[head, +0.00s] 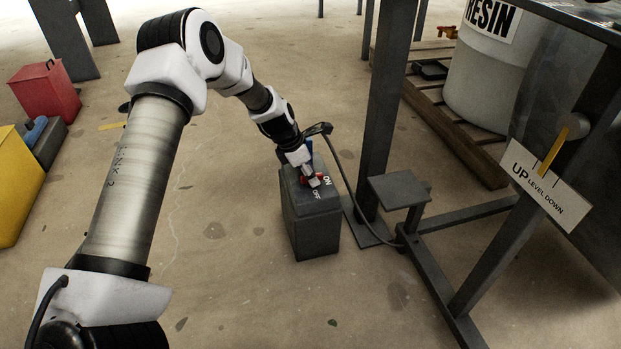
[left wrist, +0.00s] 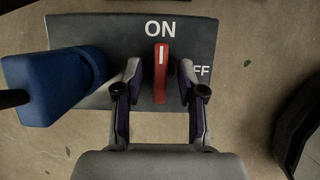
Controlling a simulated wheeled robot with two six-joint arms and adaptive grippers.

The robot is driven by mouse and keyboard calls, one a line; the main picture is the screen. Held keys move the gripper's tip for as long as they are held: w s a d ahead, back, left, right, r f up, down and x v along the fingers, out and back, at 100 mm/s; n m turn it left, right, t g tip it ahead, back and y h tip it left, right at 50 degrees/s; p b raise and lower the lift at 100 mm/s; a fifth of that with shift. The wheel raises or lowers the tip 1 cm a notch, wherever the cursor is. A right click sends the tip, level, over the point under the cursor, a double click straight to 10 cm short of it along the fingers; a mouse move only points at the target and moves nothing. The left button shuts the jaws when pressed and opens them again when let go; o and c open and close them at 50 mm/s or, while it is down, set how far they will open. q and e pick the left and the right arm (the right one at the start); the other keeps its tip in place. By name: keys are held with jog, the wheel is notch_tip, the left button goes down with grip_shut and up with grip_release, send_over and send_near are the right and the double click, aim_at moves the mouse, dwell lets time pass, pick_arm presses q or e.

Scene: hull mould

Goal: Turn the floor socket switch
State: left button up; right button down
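The floor socket (head: 316,232) is a dark grey box on the concrete floor, with ON and OFF marked on its sloped top. Its top plate (left wrist: 85,30) fills the upper part of the left wrist view. The red switch handle (left wrist: 161,80) has a white line pointing at ON. My left gripper (left wrist: 160,78) is open, with one finger on each side of the red handle and a small gap visible on both sides. In the head view the left gripper (head: 308,176) is at the top of the box, partly covering the switch. My right gripper is not in view.
A blue plug (left wrist: 50,85) with a dark cable sits in the socket, left of the gripper. A steel frame leg (head: 385,110) and a small pedal plate (head: 398,190) stand right of the box. Open floor lies in front and left.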

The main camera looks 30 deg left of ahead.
pick_arm(q)
grip_shut()
